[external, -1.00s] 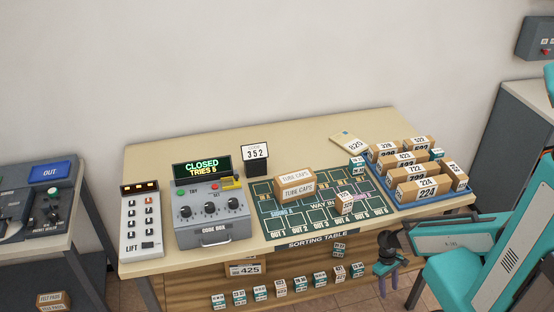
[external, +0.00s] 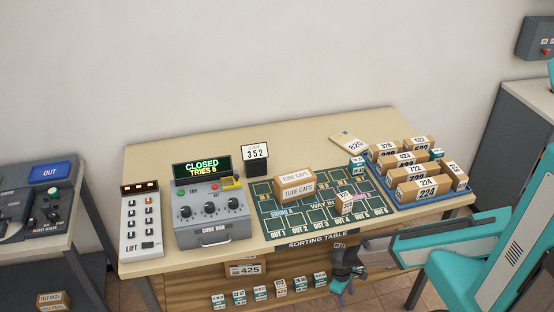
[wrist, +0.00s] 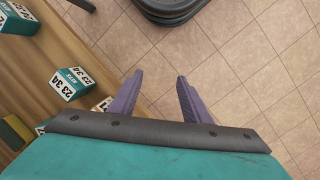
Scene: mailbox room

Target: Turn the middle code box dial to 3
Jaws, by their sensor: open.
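The grey code box (external: 200,233) stands on the left half of the sorting table. Its display (external: 202,168) reads CLOSED, TRIES 5. Three black dials sit in a row on its sloped face; the middle dial (external: 210,210) is between the other two, and its setting is too small to read. A card (external: 255,153) behind the box shows 352. My gripper (external: 340,286) hangs in front of the table's front edge, right of the code box and well apart from it. In the wrist view my gripper (wrist: 158,95) is open and empty, with floor tiles between its purple fingers.
A lift keypad (external: 142,225) stands left of the code box. A tube caps carton (external: 295,185) sits on the green mat (external: 275,222). A blue tray (external: 425,204) of parcels is at the right. Small labelled boxes (external: 260,294) line a low shelf beneath the table.

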